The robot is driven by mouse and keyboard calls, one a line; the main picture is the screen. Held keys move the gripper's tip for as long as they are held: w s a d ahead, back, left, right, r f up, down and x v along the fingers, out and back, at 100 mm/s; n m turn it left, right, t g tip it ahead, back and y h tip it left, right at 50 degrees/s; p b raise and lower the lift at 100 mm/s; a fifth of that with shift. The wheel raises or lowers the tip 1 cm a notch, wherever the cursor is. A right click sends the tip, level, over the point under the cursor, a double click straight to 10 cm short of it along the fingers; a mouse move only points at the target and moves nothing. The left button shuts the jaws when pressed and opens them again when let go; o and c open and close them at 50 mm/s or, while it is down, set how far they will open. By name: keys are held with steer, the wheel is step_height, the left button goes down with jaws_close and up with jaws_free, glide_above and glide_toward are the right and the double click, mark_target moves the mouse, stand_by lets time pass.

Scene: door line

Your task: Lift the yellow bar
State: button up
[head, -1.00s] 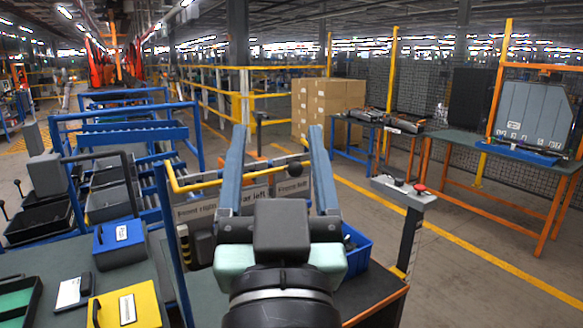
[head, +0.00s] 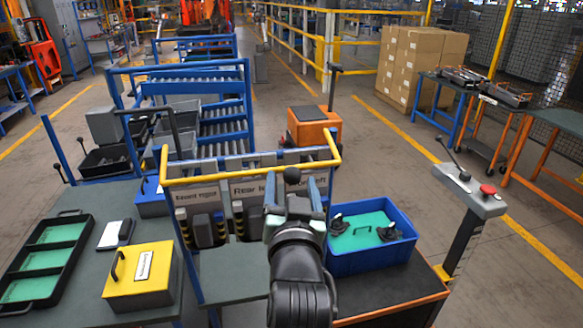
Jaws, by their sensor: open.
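The yellow bar (head: 225,176) runs across the front of a rack of labelled holders, with both ends bent upward. It looks level and in place. My gripper (head: 293,192) is open and points away from the camera. Its fingertips appear just below the right half of the bar in the picture. A black ball knob (head: 292,175) shows between the fingers, in front of the bar. I see nothing held in the jaws. Whether the fingers touch the bar is not clear, as the hand hides part of this area.
A blue bin (head: 372,262) with a green inside stands right of my arm on a dark table. A yellow box (head: 140,276) and black tray (head: 45,260) lie on the left table. A grey post with a red button (head: 487,190) stands at right.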

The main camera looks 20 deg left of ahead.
steer(key=shift+p+x, duration=0.3)
steer(key=shift+x, duration=1.25)
steer(key=shift+d, duration=0.1)
jaws_close()
